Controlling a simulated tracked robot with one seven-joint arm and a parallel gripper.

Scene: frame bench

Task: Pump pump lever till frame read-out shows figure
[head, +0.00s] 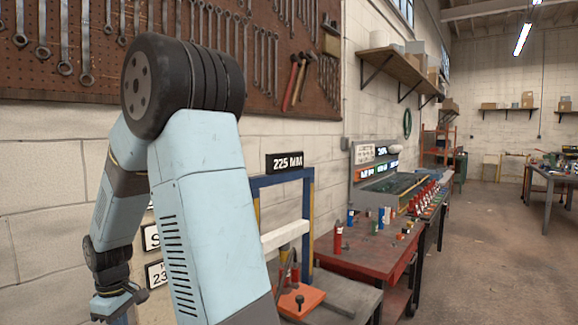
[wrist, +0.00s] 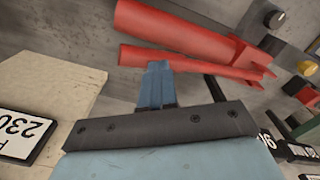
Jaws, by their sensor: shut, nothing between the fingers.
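The press frame (head: 265,181) has blue and yellow posts and a white crossbeam (head: 285,237). Its read-out (head: 285,162) shows "225 MM". Red upright parts (head: 291,273) stand low in the frame behind an orange base (head: 302,300). In the wrist view two long red tubes (wrist: 175,30) lie one above the other, with a forked end at right; I cannot tell surely which is the pump lever. My gripper (wrist: 157,68) is shut and empty, its tips just below the lower tube (wrist: 170,58); contact is unclear. My gripper also shows at lower left in the head view (head: 122,303).
A red bench (head: 350,258) with small bottles stands right of the frame. A pegboard of wrenches (head: 260,60) hangs behind my arm. The floor (head: 490,260) at right is clear.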

